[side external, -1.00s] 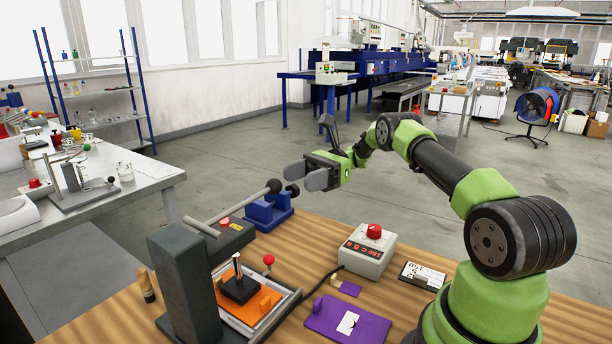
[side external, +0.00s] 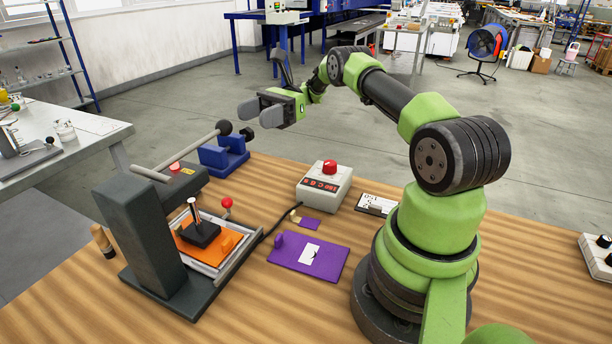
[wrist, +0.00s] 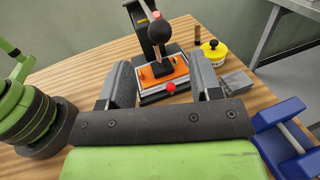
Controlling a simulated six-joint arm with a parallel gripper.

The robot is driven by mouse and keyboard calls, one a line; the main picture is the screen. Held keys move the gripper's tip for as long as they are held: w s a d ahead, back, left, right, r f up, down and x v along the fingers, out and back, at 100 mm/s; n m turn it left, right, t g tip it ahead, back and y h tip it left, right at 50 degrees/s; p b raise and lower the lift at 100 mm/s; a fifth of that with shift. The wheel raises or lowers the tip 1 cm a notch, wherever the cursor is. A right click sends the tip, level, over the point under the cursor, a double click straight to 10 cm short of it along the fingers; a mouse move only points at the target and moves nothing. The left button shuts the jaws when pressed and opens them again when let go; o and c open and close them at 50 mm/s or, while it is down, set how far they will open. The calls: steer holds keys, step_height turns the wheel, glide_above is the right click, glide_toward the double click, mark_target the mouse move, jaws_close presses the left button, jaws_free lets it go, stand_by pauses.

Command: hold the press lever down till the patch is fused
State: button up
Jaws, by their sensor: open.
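The press (side external: 143,235) is a dark grey column on a base, at the left of the side view. Its lever (side external: 185,149) slants up to a black ball knob (side external: 225,128). My gripper (side external: 258,113) is open and empty, close to the knob in the side view. In the wrist view the knob (wrist: 163,32) shows beyond and between my fingers (wrist: 162,75), with no visible contact. On the press bed lies an orange piece (side external: 224,252) with a black block (side external: 200,233) and upright rod on it. I cannot make out a patch under the block.
A control box (side external: 324,185) with a red knob stands right of the press. A purple sheet (side external: 290,263) with a white piece lies before it. A blue stand (side external: 223,156) is behind the lever.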

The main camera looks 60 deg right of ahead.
mark_target(219, 130)
steer(key=shift+a, duration=0.2)
steer(key=x, duration=0.9)
steer(key=shift+w+a, duration=0.1)
steer(key=shift+a, duration=0.25)
jaws_close()
steer(key=a+r+h, duration=0.3)
steer(key=r+h, duration=0.1)
steer(key=r, duration=0.2)
steer(key=a+r+n+g+h, duration=0.1)
steer(key=a+r+h, duration=0.2)
steer(key=r+h, duration=0.2)
steer(key=shift+a+r+n, duration=0.25)
steer(key=shift+r+n, duration=0.05)
steer(key=shift+r, duration=0.3)
steer(key=shift+a+g, duration=0.1)
steer(key=shift+g, duration=0.2)
